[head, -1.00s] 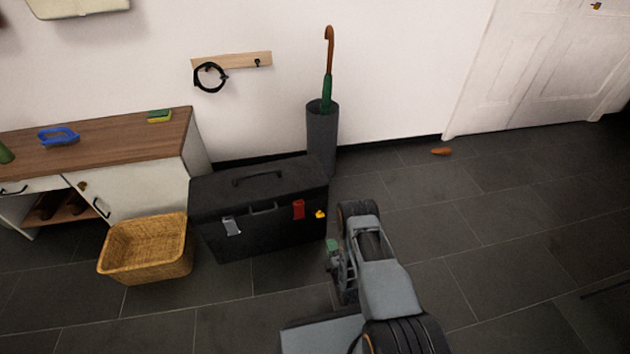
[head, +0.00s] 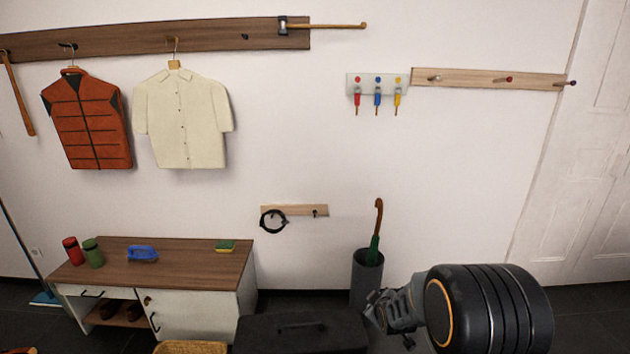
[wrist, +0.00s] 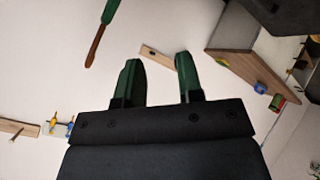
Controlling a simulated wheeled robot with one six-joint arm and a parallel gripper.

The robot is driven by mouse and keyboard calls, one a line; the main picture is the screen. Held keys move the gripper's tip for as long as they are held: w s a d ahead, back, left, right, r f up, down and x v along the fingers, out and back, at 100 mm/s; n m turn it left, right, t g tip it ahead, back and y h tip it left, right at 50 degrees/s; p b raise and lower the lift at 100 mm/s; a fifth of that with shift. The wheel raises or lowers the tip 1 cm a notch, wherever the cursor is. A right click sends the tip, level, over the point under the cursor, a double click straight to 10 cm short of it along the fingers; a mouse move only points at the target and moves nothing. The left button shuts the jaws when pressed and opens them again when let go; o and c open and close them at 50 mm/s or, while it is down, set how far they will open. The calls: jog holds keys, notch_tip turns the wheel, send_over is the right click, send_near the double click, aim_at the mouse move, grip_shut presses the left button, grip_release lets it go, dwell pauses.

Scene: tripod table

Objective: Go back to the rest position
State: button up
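My gripper (head: 382,314) is at the lower right in the head view, in front of the dark umbrella stand (head: 367,275). In the wrist view, its two green fingertips (wrist: 158,80) stand apart with nothing held between them. The wrist view is turned over, with the umbrella (wrist: 103,30) at its top left and the small hook rail (wrist: 158,57) beyond the fingers. My arm is raised and partly hides the floor and wall by the door.
A low cabinet (head: 190,265) stands at the left. A black toolbox (head: 300,330) and wicker basket (head: 190,347) are at the bottom edge. A vest (head: 87,120) and shirt (head: 183,120) hang above. The white door (head: 575,190) is at the right.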

jog(key=s+r+m+g+p, duration=0.15)
jog(key=s+r+p, duration=0.3)
jog(key=r, duration=0.45)
jog(key=s+r+m+g+p, duration=0.1)
jog(key=s+r+m+p, duration=0.2)
jog(key=s+r, duration=0.5)
jog(key=s+a+r+m+g+p, duration=0.1)
jog(key=s+r+m+g+p, duration=0.2)
jog(key=s+r, duration=1)
jog(key=m+p, duration=0.1)
jog(key=p, duration=0.2)
jog(key=shift+a+g, duration=0.35)
jog(key=shift+c, duration=0.3)
